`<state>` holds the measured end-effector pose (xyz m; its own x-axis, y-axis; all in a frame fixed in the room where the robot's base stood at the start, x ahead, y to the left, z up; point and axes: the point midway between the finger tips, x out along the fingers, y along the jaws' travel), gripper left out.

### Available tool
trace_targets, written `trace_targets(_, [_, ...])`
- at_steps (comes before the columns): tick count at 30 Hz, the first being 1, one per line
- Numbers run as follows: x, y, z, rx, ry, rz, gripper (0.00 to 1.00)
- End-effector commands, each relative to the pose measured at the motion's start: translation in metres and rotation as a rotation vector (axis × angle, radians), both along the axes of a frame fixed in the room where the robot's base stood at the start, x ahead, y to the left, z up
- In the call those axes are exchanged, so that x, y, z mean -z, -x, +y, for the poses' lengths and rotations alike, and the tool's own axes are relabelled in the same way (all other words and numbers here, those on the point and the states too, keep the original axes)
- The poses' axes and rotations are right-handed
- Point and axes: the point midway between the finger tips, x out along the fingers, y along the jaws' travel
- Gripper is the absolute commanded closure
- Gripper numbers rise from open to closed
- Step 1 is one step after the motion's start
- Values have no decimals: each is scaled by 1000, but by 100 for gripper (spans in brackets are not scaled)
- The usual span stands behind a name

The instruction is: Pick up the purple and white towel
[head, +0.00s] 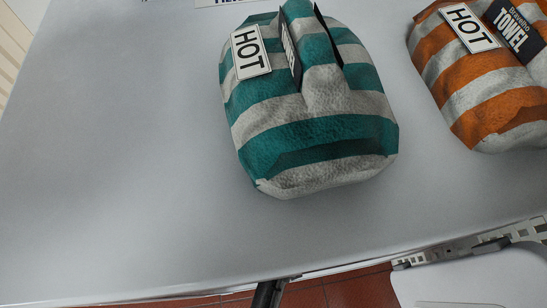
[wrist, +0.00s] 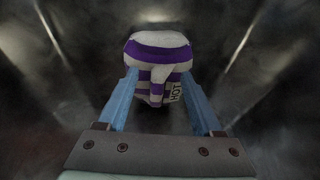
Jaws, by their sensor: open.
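The purple and white striped towel (wrist: 158,50) shows in the wrist view, a rounded bundle with a white label at its lower right. It lies ahead of my gripper (wrist: 159,88), near and partly between the fingertips. My gripper is open, with its two blue fingers spread to either side of the towel's lower part. I cannot tell whether the fingers touch it. The purple towel is not visible in the head view. A grey-white part at the lower right of the head view may be my arm.
In the head view, a teal and white towel bundle (head: 316,148) with a HOT label sits on a grey surface (head: 120,150). An orange and white bundle (head: 500,107) sits to its right. The surface's left part is clear. Its front edge drops to a red tiled floor (head: 360,290).

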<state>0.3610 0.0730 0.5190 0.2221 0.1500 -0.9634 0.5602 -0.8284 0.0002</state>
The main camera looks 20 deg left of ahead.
Motion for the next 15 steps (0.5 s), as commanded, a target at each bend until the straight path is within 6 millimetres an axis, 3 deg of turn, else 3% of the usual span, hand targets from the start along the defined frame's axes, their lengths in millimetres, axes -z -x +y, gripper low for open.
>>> trace_targets(9, [2,-50,33,-3,0,-3,32])
trace_targets(15, [1,-62,42,0,0,0,32])
